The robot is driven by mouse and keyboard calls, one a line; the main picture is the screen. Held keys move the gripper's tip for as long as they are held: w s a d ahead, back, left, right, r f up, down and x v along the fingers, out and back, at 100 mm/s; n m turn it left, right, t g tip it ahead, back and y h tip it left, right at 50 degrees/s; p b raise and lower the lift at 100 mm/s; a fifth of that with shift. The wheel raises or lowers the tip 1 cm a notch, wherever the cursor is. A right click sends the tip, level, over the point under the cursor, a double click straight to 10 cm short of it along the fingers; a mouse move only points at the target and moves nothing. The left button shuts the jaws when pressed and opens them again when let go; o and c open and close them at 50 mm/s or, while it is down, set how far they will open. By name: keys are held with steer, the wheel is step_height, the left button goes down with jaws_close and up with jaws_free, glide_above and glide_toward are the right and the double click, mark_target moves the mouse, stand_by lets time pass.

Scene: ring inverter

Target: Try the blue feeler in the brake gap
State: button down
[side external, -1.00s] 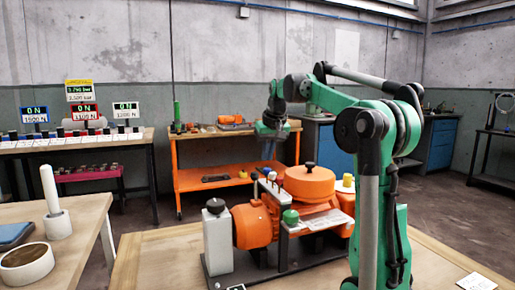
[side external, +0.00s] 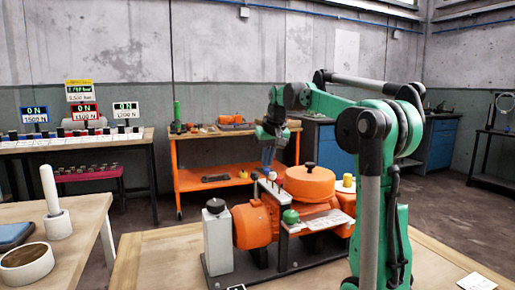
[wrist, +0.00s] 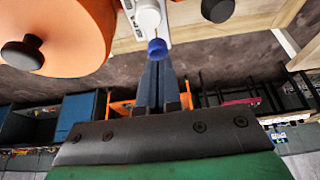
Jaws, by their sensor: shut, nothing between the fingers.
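My gripper (wrist: 157,66) is shut with nothing held, its two blue-grey fingers together. A round blue cap (wrist: 157,47), likely the blue feeler's top, shows just beyond the fingertips in the wrist view, beside a white part (wrist: 146,16). I cannot tell whether the tips touch it. In the side view my gripper (side external: 266,168) points down above several small upright pins (side external: 262,180) on the orange machine (side external: 253,225). The blue feeler is not clear in that view. The brake gap cannot be made out.
An orange dome (side external: 308,182) with a black knob stands right of the pins. A grey post (side external: 217,240) with a black knob stands left, a green knob (side external: 290,216) in front. Small displays (side external: 80,90) stand at the back left. The wooden bench (side external: 155,265) is bare at front left.

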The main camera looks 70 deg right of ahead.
mark_target(267, 169)
steer(key=shift+f, duration=0.55)
stand_by(0.5)
steer(key=shift+r, duration=0.1)
steer(key=shift+r, duration=3.45)
steer(key=w+a+f+n+t+y, duration=0.1)
steer(key=w+a+f+n, duration=0.2)
steer(key=a, duration=0.6)
steer(key=w+a+f+n+t, duration=0.15)
steer(key=a+f, duration=0.25)
steer(key=a, duration=0.4)
steer(key=s+a+f+n+t+y, duration=0.1)
steer(key=s+a+f+n, duration=0.3)
steer(key=a+f, duration=0.6)
steer(key=a+y, duration=0.1)
steer(key=a, duration=0.1)
steer(key=shift+s+a+f, duration=0.15)
steer(key=shift+s+a, duration=0.05)
steer(key=shift+a, duration=0.2)
steer(key=shift+n+t, duration=0.25)
